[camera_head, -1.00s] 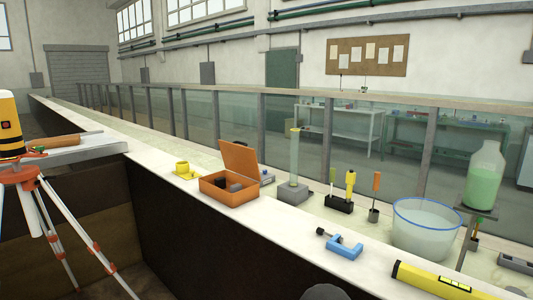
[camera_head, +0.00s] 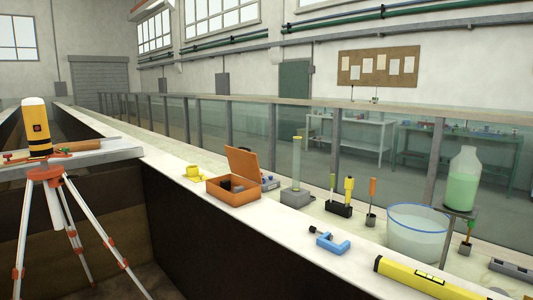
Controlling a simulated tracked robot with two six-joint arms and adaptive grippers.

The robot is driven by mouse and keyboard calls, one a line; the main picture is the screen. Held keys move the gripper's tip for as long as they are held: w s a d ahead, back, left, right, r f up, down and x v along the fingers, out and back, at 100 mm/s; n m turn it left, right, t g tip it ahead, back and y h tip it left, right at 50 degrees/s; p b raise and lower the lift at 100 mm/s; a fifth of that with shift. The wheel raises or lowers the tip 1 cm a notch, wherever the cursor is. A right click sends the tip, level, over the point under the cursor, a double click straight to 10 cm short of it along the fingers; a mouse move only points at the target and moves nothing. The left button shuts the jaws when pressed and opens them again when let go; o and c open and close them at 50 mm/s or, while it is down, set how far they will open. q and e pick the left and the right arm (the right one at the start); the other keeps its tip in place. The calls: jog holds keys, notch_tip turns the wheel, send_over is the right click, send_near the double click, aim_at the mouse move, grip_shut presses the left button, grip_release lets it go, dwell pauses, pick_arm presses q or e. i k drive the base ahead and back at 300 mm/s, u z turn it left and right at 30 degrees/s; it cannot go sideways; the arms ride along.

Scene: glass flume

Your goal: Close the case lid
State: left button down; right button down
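The orange case (camera_head: 233,190) stands on the white ledge near the middle of the view. Its lid (camera_head: 243,164) is open, standing up and leaning slightly back at the rear of the case. Dark items show inside the case, but I cannot make out what they are. Neither of my grippers shows in this view.
A yellow cup-like piece (camera_head: 192,172) is left of the case. A cylinder on a grey base (camera_head: 296,197) stands to its right, then a blue clamp (camera_head: 331,243), bucket (camera_head: 414,236) and yellow level (camera_head: 420,279).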

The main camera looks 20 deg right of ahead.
aim_at(245, 164)
jog(key=z, duration=0.1)
jog(key=i, duration=1)
jog(key=u, duration=0.05)
